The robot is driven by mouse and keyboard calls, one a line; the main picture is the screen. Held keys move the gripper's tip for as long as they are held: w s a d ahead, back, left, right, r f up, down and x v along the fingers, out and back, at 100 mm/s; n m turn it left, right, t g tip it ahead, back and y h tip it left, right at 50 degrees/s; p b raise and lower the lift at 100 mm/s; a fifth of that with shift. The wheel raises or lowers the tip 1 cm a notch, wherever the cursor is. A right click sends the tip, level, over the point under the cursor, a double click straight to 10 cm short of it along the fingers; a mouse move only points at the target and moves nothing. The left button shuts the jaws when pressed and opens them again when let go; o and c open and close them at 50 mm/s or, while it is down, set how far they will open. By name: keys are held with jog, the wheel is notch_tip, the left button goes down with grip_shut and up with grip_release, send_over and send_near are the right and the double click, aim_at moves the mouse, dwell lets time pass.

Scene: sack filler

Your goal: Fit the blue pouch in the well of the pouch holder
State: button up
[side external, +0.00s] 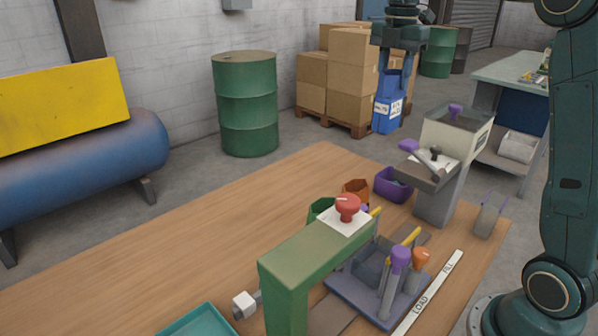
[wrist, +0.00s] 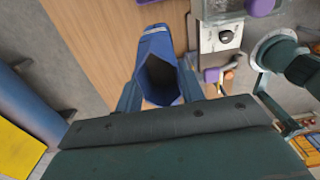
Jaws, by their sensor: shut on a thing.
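The blue pouch (side external: 386,118) hangs upright from my gripper (side external: 394,82), high above the far right part of the bench, with a white label on its side. In the wrist view the pouch (wrist: 158,45) shows its open, dark mouth between the two fingers of my gripper (wrist: 160,90), which is shut on it. The pouch holder (side external: 350,292) is a grey-purple base on the bench, well below and nearer the camera than the pouch. Its square well is partly hidden by the green arch and by upright posts with purple and orange tops.
A green arch (side external: 287,255) with a red knob (side external: 347,205) stands beside the holder. A grey machine (side external: 440,200) with a purple-handled lever stands behind it. Purple (side external: 392,187) and orange bins sit between. A teal tray (side external: 205,325) is at the front. The bench's left side is clear.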

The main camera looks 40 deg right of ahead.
jog(key=shift+r, duration=3.5)
jog(key=s+a, duration=0.7)
jog(key=a, duration=0.2)
jog(key=s+a, duration=0.6)
jog(key=a, duration=0.4)
notch_tip(320, 180, down, 19)
jog(key=shift+d+r, duration=0.15)
jog(key=shift+d, duration=0.05)
jog(key=shift+f, duration=4.9)
